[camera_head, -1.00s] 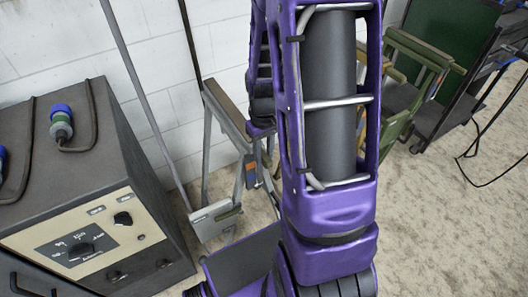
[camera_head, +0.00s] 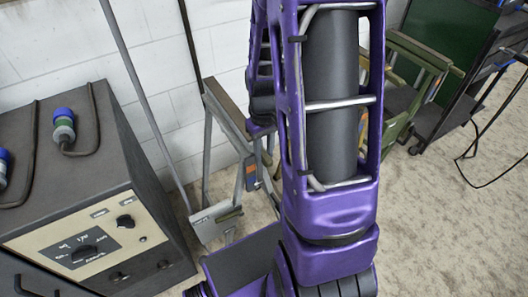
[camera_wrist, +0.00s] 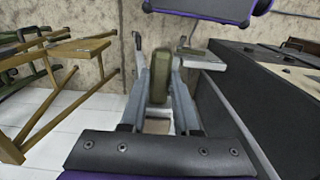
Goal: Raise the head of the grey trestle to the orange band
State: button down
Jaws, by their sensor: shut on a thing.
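The grey trestle (camera_head: 208,135) stands against the white wall in the head view, with a dark beam on top. My arm hides its right part. A small orange patch (camera_head: 250,170) shows on a narrow upright beside its legs; I cannot tell for sure that it is the orange band. A grey plate with an olive bar (camera_head: 231,213) is low at the trestle. In the wrist view, my gripper (camera_wrist: 160,68) is shut on an olive-green block (camera_wrist: 160,80), with one grey finger on each side. The far end of the block is hard to make out.
A dark cabinet (camera_head: 80,150) with dials stands close to the left. Green (camera_head: 412,85) and tan (camera_wrist: 75,60) trestles stand on the other side. A dark cart (camera_head: 470,75) is further right, with a cable on the floor. Open floor (camera_head: 450,220) lies at right front.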

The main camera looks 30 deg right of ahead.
notch_tip(320, 180, up, 9)
jog(key=p, duration=0.5)
jog(key=shift+w+r, duration=0.1)
jog(key=c, duration=0.6)
grip_release()
jog(key=shift+c, duration=0.2)
notch_tip(320, 180, up, 17)
jog(key=p, duration=0.2)
jog(key=shift+r, duration=0.15)
